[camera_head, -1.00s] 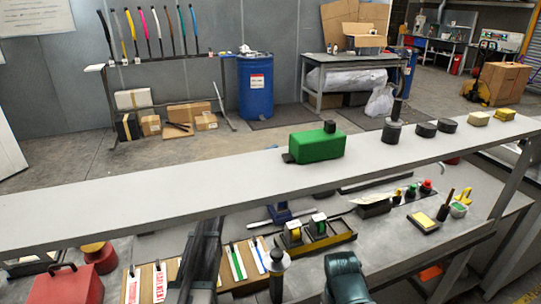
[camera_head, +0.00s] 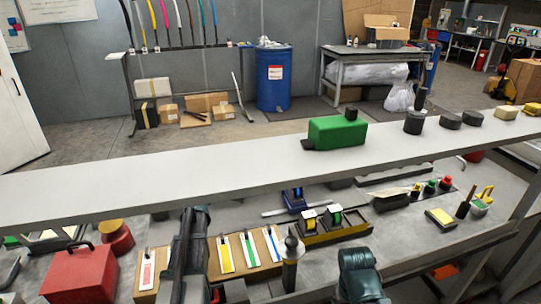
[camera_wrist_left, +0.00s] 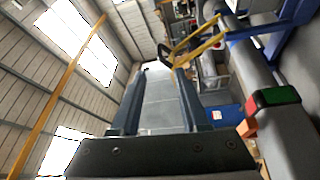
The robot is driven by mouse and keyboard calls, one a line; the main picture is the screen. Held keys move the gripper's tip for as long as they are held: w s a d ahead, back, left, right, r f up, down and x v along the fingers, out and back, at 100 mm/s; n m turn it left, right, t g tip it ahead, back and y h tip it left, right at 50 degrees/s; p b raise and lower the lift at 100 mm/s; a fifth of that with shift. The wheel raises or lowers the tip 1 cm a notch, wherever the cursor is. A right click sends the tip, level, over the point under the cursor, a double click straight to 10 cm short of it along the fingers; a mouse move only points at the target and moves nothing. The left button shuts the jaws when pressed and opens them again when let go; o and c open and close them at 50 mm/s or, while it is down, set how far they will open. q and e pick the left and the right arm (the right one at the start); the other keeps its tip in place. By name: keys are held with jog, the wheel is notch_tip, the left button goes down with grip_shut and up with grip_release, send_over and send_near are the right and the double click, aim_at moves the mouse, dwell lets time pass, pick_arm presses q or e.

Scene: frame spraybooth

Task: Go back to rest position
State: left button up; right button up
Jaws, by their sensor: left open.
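In the left wrist view my left gripper (camera_wrist_left: 160,85) shows two dark fingers spread apart with nothing between them. Through the gap I see a pale surface some way off. The jaws of that arm cannot be made out there. My right gripper is in neither view.
A long grey shelf (camera_head: 120,190) crosses the view, carrying a green box (camera_head: 337,131) and several dark round pieces. Below it are a red toolbox (camera_head: 80,275), striped cards (camera_head: 225,255) and a dark teal object (camera_head: 360,275). A blue drum (camera_head: 273,78) stands behind.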

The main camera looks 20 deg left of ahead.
pick_arm(q)
jog(key=shift+s+a, duration=0.3)
jog(key=shift+s, duration=0.2)
